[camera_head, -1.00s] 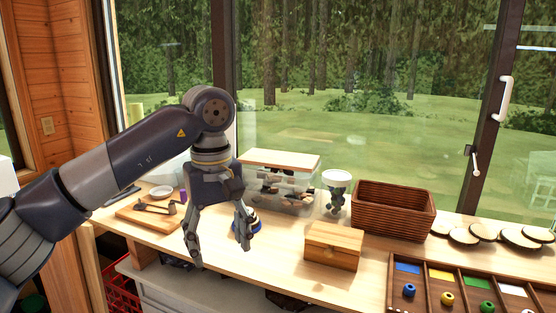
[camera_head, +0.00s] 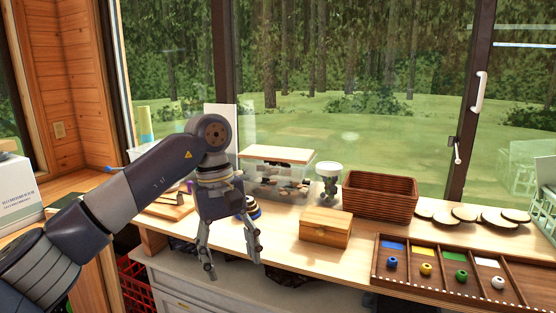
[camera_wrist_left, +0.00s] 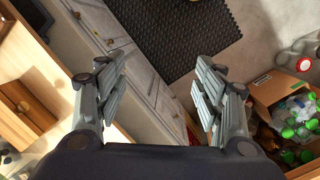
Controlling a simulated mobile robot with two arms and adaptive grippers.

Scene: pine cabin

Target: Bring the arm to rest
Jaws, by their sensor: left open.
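My left arm (camera_head: 125,195) comes in from the left in the head view. Its gripper (camera_head: 232,270) hangs downward in front of the counter's front edge, with its two fingers apart and nothing between them. In the left wrist view the gripper (camera_wrist_left: 160,95) is also open and empty, with drawer fronts and floor behind the fingers. My right gripper is not in view.
On the counter stand a small wooden box (camera_head: 326,227), a brown wicker basket (camera_head: 380,196), a clear lidded container (camera_head: 275,178) and a sorting tray (camera_head: 440,293). The wrist view shows a dark mat (camera_wrist_left: 175,35) and a cardboard box of bottles (camera_wrist_left: 275,88).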

